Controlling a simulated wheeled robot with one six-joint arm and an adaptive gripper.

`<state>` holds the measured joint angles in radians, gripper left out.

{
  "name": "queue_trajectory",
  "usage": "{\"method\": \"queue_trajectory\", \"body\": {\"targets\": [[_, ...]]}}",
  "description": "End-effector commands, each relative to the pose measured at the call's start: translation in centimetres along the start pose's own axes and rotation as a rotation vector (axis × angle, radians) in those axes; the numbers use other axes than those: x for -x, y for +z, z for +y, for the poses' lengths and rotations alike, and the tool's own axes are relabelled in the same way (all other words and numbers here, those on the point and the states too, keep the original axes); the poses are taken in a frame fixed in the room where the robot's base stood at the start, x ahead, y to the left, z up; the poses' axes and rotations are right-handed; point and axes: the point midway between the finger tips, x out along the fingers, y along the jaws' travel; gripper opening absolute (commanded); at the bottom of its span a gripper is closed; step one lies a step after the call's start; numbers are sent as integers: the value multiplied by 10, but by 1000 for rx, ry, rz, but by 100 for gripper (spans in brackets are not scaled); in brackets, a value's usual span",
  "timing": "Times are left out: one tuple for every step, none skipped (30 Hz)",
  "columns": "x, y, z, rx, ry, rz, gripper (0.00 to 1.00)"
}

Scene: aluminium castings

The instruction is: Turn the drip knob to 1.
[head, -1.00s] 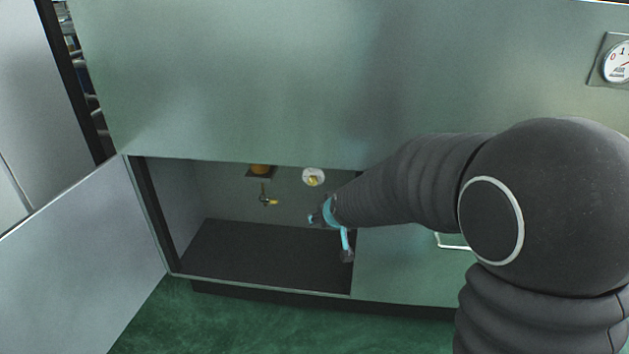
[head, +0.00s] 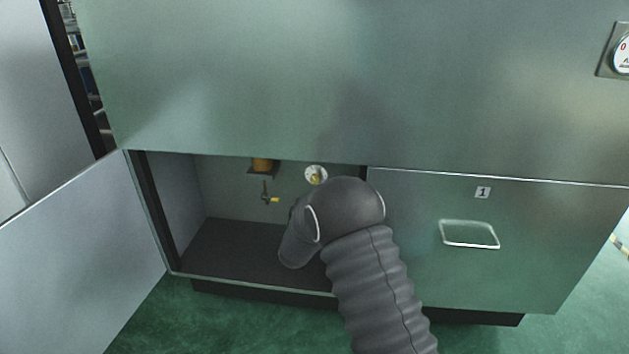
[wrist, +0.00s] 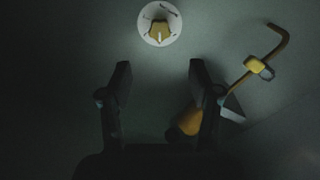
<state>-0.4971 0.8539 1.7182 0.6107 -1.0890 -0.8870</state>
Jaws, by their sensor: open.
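The drip knob is a yellow knob (wrist: 159,31) on a round white dial (wrist: 147,22), on the back wall of the open compartment. The dial also shows in the head view (head: 310,172), just above my arm. In the wrist view the knob carries a pale pointer line, close to upright in the picture; the dial's marks are too small to read. My gripper (wrist: 159,72) is open and empty, its two fingers apart below the dial and not touching the knob. In the head view my arm hides the gripper.
A yellow-brown canister (head: 262,165) sits on a bracket left of the dial, with a bent pipe and yellow tap (head: 273,199) below. The compartment's door (head: 80,255) stands open at left. A drawer with a handle (head: 469,234) and label 1 is at right. The compartment floor (head: 215,245) is clear.

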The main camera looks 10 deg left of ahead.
Motion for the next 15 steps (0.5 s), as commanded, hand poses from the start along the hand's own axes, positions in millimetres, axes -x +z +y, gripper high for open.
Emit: {"method": "queue_trajectory", "body": {"targets": [[-8, 0, 1, -1, 2, 1, 63], [-13, 0, 1, -1, 2, 1, 63], [-20, 0, 0, -2, 1, 1, 63], [-26, 1, 0, -2, 1, 0, 63], [-31, 0, 1, -2, 2, 1, 63], [-39, 1, 1, -2, 1, 1, 63], [-44, 1, 1, -1, 1, 0, 63], [-49, 1, 0, -1, 1, 1, 63], [-56, 0, 0, -2, 0, 1, 63], [-61, 0, 0, -2, 0, 1, 63], [-66, 0, 0, -2, 0, 1, 63], [-73, 1, 0, -2, 0, 0, 63], [-78, 0, 1, -2, 1, 1, 63], [-82, 0, 0, -2, 0, 0, 63], [-88, 1, 0, -2, 0, 0, 63]]}}
